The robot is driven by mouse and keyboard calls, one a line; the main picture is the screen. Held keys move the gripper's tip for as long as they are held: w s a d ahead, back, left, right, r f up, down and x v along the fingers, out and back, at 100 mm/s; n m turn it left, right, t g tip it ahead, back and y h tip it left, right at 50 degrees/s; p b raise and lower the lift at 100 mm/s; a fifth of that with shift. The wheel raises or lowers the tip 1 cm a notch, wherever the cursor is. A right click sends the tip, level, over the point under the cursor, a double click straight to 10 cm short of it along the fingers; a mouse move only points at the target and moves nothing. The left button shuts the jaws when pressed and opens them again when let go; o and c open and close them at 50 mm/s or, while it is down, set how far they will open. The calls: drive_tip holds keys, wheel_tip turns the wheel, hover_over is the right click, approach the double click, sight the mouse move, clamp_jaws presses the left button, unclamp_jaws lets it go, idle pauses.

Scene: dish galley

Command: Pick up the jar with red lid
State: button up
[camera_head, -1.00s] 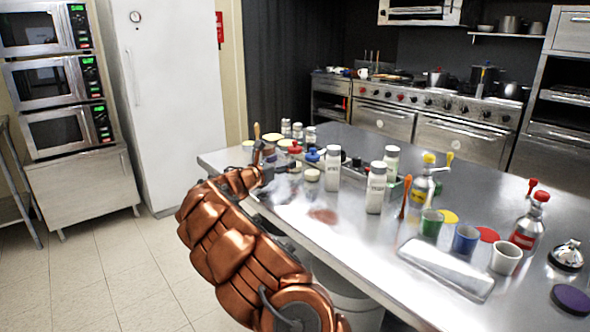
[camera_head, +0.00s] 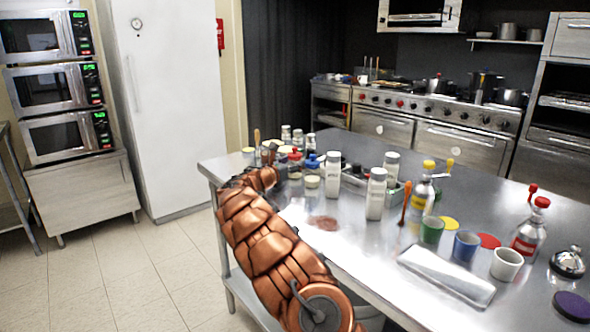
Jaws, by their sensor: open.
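The jar with the red lid (camera_head: 295,167) stands upright at the left end of the steel counter, among other small jars. My copper arm reaches up from the bottom of the view to that end of the counter. My gripper (camera_head: 270,158) is just left of the red-lidded jar, small and largely hidden behind my wrist. It is open, and I see nothing held in it. I cannot tell whether it touches the jar.
A blue-lidded jar (camera_head: 312,162) and a cream-lidded jar (camera_head: 312,186) stand close to the right. White-capped shakers (camera_head: 332,176) stand further right. Bottles, cups and a metal tray (camera_head: 447,275) occupy the right side. The counter's front middle is mostly clear.

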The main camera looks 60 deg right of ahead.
drive_tip(key=shift+s+d, duration=0.1)
drive_tip(key=shift+d, duration=0.35)
drive_tip(key=c, duration=1.2)
